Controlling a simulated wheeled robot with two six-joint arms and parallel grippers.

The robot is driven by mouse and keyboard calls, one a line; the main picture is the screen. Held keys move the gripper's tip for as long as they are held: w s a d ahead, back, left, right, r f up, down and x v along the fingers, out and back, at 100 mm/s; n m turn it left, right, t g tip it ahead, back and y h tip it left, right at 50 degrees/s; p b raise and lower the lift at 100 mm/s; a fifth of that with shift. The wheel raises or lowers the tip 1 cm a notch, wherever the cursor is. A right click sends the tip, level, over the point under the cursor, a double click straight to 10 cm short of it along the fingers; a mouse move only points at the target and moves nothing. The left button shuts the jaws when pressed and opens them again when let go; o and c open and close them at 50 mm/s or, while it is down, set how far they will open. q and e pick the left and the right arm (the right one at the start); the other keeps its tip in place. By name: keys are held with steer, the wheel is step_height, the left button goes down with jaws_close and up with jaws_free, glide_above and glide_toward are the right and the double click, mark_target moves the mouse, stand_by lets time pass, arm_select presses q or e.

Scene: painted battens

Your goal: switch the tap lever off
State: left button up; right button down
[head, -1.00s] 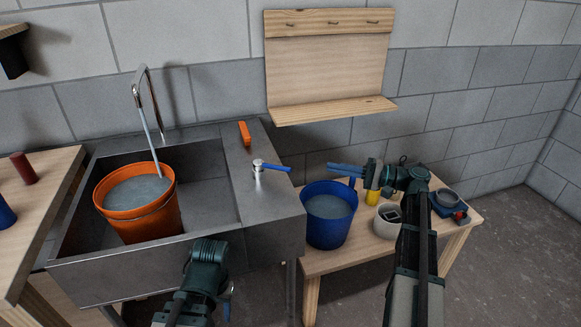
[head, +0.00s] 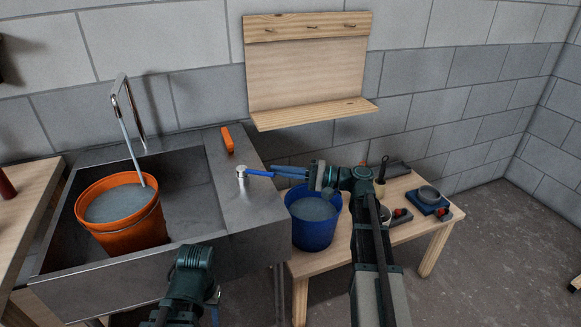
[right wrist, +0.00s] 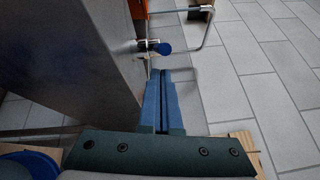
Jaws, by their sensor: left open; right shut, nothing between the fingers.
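The tap lever (head: 261,174) is blue and sticks out to the right from a metal valve (head: 241,173) on the sink's right deck. Its round blue end also shows in the right wrist view (right wrist: 165,48). Water runs from the curved spout (head: 117,90) into an orange bucket (head: 125,235) in the sink. My right gripper (head: 274,170) is shut and empty, its fingertips close to the lever's free end; in the wrist view a small gap shows between them. My left gripper (head: 215,304) is open and low in front of the sink, mostly hidden by its own arm.
A blue bucket (head: 314,228) of water stands on a low wooden bench (head: 420,230), below my right gripper. Other small items sit on that bench. An orange block (head: 227,140) lies on the sink deck behind the valve. A wooden wall shelf (head: 315,114) hangs above.

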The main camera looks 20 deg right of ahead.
arm_select(q)
steer(key=shift+r, duration=0.1)
arm_select(e)
steer(key=shift+s+a+r, duration=0.1)
steer(key=shift+s+a, duration=0.3)
steer(key=shift+s, duration=0.1)
steer(key=shift+s+a+m+t+h, duration=0.15)
steer(key=shift+s+m+t+h, duration=0.15)
steer(key=shift+m+t, duration=0.15)
steer(key=shift+s+a+t, duration=0.15)
steer(key=shift+s+t, duration=0.05)
steer(key=shift+t, duration=0.15)
steer(key=shift+s+m+h, duration=0.1)
steer(key=shift+m+h, duration=0.15)
steer(key=shift+h, duration=0.05)
steer(key=shift+s+a, duration=1.25)
steer(key=shift+s, duration=0.05)
steer(key=shift+s+a, duration=0.25)
steer(key=shift+a, duration=0.2)
arm_select(q)
steer(key=shift+s+a, duration=0.25)
steer(key=shift+a, duration=0.35)
arm_select(e)
steer(key=shift+s+a, duration=0.35)
steer(key=shift+a, duration=0.45)
